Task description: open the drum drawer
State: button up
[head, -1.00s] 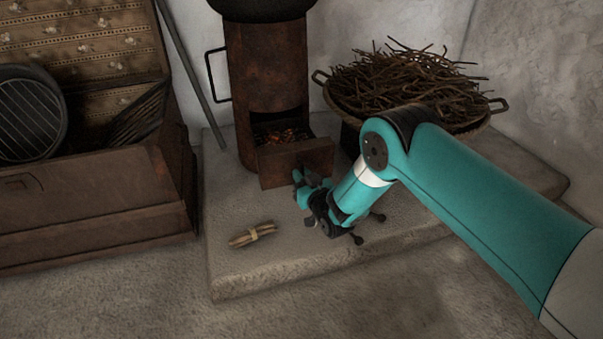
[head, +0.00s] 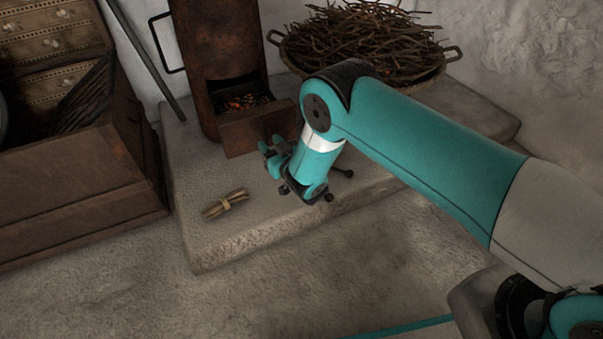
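The rusty metal drum (head: 218,50) stands upright on the stone slab. Its drawer (head: 250,131) is pulled out at the bottom, with the front panel clear of the drum body. Glowing orange embers (head: 246,101) show in the opening behind the panel. My gripper (head: 270,155) is low, right at the lower part of the drawer front. Its fingers overlap the panel in the picture. The drawer's handle is hidden, and I cannot tell whether the fingers touch or hold it.
A tied stick bundle (head: 225,204) lies on the stone slab (head: 225,245), left of my gripper. A wide basket of twigs (head: 360,40) is right of the drum. An open wooden chest (head: 75,185) stands left. A rod (head: 148,60) leans between chest and drum. Front floor is clear.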

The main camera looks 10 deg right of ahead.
jog(key=s+a+f+n+g+p, duration=0.1)
jog(key=s+a+f+g, duration=0.1)
jog(key=s+f, duration=0.4)
jog(key=w+d+r+m+t+p, duration=0.1)
jog(key=d+r+t, duration=0.1)
jog(key=d+r, duration=0.35)
jog(key=p+v, duration=0.3)
jog(key=v, duration=0.6)
jog(key=shift+s+a+r, duration=0.2)
jog(key=shift+a+r, duration=0.05)
jog(key=shift+a, duration=0.1)
